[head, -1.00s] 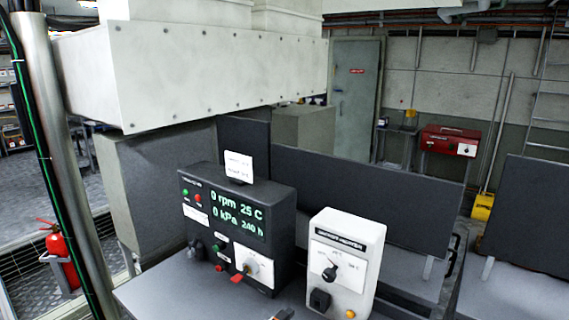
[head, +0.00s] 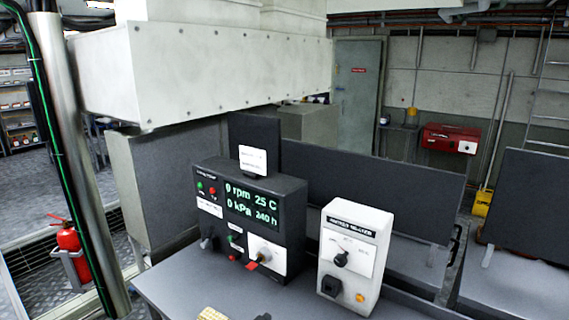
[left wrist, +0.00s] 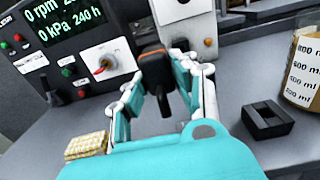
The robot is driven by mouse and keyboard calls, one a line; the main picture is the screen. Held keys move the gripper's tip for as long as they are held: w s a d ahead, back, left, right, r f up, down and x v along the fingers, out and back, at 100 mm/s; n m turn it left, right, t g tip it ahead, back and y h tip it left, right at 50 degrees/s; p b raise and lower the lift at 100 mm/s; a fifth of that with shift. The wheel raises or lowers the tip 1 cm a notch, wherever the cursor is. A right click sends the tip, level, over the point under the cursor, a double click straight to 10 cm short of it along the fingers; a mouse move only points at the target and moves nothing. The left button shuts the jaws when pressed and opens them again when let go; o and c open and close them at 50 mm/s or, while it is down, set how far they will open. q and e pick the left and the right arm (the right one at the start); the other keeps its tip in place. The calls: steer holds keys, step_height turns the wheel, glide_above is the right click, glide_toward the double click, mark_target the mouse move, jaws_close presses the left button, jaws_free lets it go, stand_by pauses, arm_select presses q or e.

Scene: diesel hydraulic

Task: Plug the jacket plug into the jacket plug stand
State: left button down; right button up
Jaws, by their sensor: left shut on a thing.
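My left gripper (left wrist: 160,82), with teal and white fingers, is shut on a dark plug with an orange-brown top (left wrist: 153,52) in the left wrist view. The plug is held upright between the fingers, in front of the instrument boxes. A low black block with a square recess (left wrist: 268,119), which looks like the jacket plug stand, sits on the grey bench to the right of the gripper. It is apart from the plug and its recess looks empty. My right gripper is in neither view.
A black display box (head: 250,215) and a white heater box (head: 350,260) with a black socket stand on the bench (head: 175,285). A measuring jug (left wrist: 302,70) stands beyond the block at right. A yellowish slab (left wrist: 87,146) lies left of the gripper.

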arm_select(q)
steer(key=a+f, duration=0.2)
steer(key=a, duration=1.2)
steer(key=shift+s+d+r+n+t+y, duration=0.75)
steer(key=shift+s+r+n+y, duration=1.55)
steer(key=shift+s, duration=3.15)
steer(key=shift+s+d+r+n+t+y, duration=0.8)
steer(key=shift+s+r+y, duration=1.8)
steer(key=shift+s+r, duration=2.15)
step_height(320, 180, down, 11)
steer(key=s+b, duration=0.1)
steer(key=b, duration=0.9)
steer(key=shift+a+f+n+y, duration=0.15)
steer(key=shift+a+n+y, duration=0.15)
steer(key=shift+n, duration=0.1)
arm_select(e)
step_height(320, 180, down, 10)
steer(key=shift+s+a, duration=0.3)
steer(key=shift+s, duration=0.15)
arm_select(q)
steer(key=shift+s+d, duration=0.1)
